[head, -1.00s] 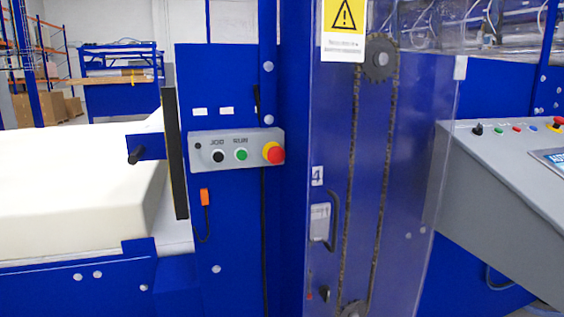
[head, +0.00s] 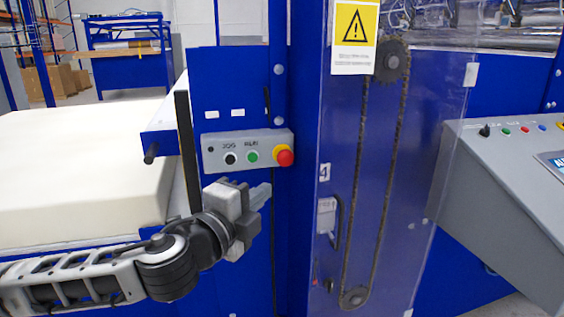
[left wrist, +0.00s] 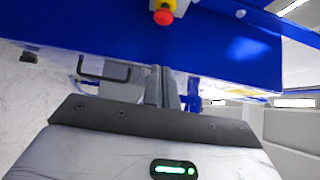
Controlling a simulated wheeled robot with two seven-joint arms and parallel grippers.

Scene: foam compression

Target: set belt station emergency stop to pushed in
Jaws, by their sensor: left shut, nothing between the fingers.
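The belt station emergency stop (head: 285,157) is a red mushroom button on a yellow collar. It sits at the right end of a small grey control box (head: 216,154) with JOG and RUN buttons. It also shows at the top of the left wrist view (left wrist: 163,17). My left gripper (head: 265,190) is shut and empty, just below the box and a little left of the stop, apart from it. In the left wrist view the shut fingers (left wrist: 162,75) lie below the button. My right gripper is not in view.
A clear guard with a chain drive (head: 402,120) and a warning sign (head: 355,30) stands right of the stop. A sloped grey console (head: 500,180) is farther right. A white foam block (head: 80,170) lies on the left, beside a black upright bar (head: 186,140).

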